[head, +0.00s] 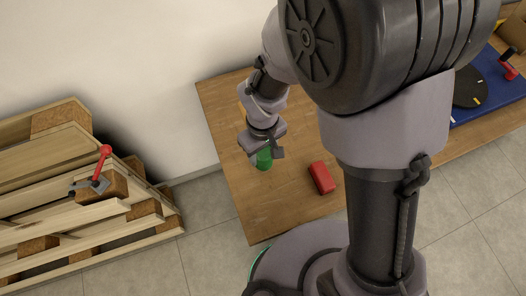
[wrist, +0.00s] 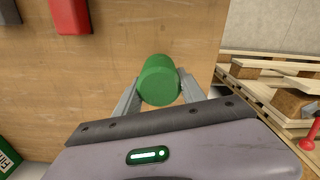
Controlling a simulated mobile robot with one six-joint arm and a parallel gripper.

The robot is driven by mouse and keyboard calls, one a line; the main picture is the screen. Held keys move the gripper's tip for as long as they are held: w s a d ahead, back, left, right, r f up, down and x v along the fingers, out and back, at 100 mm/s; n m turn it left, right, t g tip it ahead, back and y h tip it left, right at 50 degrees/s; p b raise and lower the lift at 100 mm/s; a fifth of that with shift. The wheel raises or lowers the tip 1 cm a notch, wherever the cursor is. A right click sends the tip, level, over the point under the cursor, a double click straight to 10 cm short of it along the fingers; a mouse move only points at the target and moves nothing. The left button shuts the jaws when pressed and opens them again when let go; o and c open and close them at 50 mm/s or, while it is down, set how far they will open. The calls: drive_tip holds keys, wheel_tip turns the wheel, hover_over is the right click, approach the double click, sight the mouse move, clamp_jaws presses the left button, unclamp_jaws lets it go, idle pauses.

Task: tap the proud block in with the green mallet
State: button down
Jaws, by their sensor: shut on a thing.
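My gripper (head: 266,147) is over the wooden table, shut on the green mallet (head: 264,160). In the wrist view a round green end of the mallet (wrist: 160,80) shows between the two fingers of my gripper (wrist: 161,92); its handle cannot be made out. A stack of wooden pallets (head: 60,150) with brown chipboard blocks stands on the floor at the left, apart from the mallet. One brown block (head: 117,186) there sits beside a red-handled clamp (head: 97,172). I cannot tell for certain which block stands proud.
A red block-shaped object (head: 322,177) lies on the wooden table (head: 225,110), right of my gripper. A blue board (head: 490,88) with a dark disc is at the far right. A white wall (head: 120,50) stands behind. Some grey floor (head: 210,235) is clear between pallets and table.

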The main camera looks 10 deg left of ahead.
drive_tip(key=s, duration=1.3)
drive_tip(key=shift+s+a+r, duration=0.2)
drive_tip(key=shift+r, duration=0.05)
drive_tip(key=b, duration=0.2)
drive_tip(key=shift+s+a+f+b, duration=0.1)
drive_tip(key=shift+s+f+b, duration=0.1)
drive_tip(key=shift+b, duration=0.1)
drive_tip(key=shift+s+b, duration=0.25)
drive_tip(key=shift+b, duration=0.45)
drive_tip(key=shift+s+r+b, duration=0.25)
drive_tip(key=shift+s+b, duration=0.25)
drive_tip(key=shift+b, duration=0.45)
drive_tip(key=shift+s+d+r, duration=0.2)
drive_tip(key=shift+r, duration=0.1)
drive_tip(key=c, duration=1.3)
unclamp_jaws()
clamp_jaws()
